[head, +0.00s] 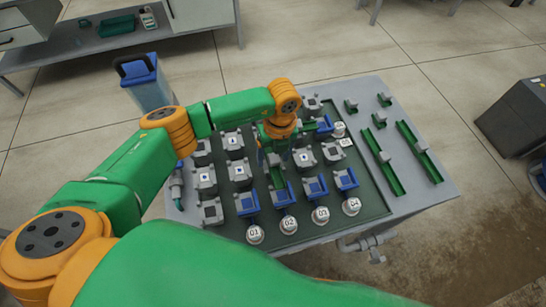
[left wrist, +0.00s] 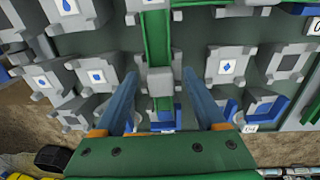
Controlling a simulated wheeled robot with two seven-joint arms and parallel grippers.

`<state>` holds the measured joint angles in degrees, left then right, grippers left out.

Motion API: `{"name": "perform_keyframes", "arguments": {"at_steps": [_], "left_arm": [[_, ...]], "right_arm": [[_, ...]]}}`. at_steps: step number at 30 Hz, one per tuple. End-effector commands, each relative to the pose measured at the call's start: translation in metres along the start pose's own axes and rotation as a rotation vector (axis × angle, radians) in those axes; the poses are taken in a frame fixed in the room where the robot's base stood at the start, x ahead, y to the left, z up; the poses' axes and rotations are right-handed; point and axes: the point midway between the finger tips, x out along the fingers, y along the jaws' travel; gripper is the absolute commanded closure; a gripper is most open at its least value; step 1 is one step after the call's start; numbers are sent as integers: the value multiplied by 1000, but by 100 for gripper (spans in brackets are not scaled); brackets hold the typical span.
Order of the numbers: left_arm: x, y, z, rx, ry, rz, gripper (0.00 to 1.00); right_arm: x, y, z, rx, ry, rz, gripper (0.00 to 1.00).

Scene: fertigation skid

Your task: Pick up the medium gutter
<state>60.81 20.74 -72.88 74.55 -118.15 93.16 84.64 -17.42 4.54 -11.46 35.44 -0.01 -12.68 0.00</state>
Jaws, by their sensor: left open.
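A green gutter with a grey block (left wrist: 157,40) runs up the middle of the left wrist view, over the dark board. Part of it shows below my left gripper in the head view (head: 279,178); the rest is hidden by the gripper. I cannot tell for certain that it is the medium one. My left gripper (head: 272,160) is open above the board. In the left wrist view its two blue fingers (left wrist: 160,74) stand on either side of the gutter's grey block, with gaps showing. My right gripper is not in view.
Grey blocks with droplet marks (head: 239,171) and blue holders (head: 315,187) crowd the board. Numbered white caps (head: 289,224) line its front.

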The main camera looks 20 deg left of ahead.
Motion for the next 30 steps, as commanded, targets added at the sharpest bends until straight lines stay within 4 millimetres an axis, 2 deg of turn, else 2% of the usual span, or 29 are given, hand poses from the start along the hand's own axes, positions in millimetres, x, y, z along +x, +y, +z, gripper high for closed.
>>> {"name": "perform_keyframes", "arguments": {"at_steps": [5,8,13,14,23,26,30], "left_arm": [[1,0,0,0,0,0,28],[1,0,0,0,0,0,52],[1,0,0,0,0,-1,98],[1,0,0,0,0,-1,100],[-1,0,0,0,0,-1,100],[-9,0,1,-1,-1,-3,100],[-34,3,-2,2,-3,-4,100]], "right_arm": [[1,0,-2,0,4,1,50],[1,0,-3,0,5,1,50],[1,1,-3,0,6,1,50],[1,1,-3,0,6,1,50],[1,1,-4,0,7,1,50],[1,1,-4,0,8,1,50],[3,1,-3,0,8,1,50]]}}
